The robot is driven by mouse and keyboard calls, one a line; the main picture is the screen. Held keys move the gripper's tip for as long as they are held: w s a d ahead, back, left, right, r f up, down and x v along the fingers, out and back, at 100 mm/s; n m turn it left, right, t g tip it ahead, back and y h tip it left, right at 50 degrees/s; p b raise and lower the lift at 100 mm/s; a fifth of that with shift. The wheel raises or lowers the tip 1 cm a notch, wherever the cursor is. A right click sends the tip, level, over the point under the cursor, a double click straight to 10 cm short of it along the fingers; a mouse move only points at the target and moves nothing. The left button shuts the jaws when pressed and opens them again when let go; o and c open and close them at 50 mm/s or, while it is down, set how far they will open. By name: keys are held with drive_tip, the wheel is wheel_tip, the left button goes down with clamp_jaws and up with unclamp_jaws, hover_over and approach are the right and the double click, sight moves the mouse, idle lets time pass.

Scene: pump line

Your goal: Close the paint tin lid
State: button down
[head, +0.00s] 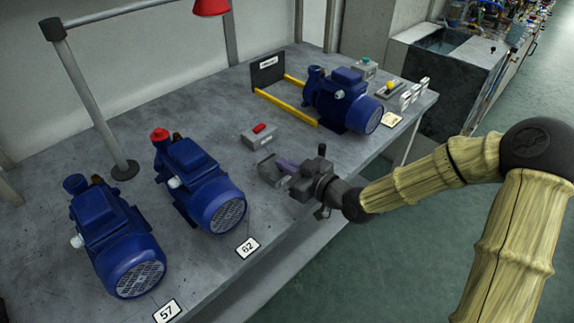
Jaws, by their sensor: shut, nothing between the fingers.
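I cannot make out a paint tin or its lid in the head view. My gripper (285,165) is over the grey workbench, near its front edge. It is shut and holds nothing.
On the bench (225,110) stand blue pumps at left (115,235), left of centre (200,185) and right (343,99). A grey box with a red switch (259,135) lies behind my gripper. Yellow rails (287,107) and a lamp post (97,100) also stand there.

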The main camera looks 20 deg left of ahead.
drive_tip(key=shift+s+d+f, duration=0.15)
drive_tip(key=shift+d+f, duration=0.1)
drive_tip(key=shift+f, duration=0.4)
wheel_tip(320, 180, up, 6)
drive_tip(key=p, duration=0.4)
drive_tip(key=s+d+f+b, duration=0.1)
drive_tip(key=s+d+f, duration=0.2)
drive_tip(key=d, duration=0.5)
drive_tip(key=shift+s+f, duration=0.4)
drive_tip(key=shift+f, duration=0.3)
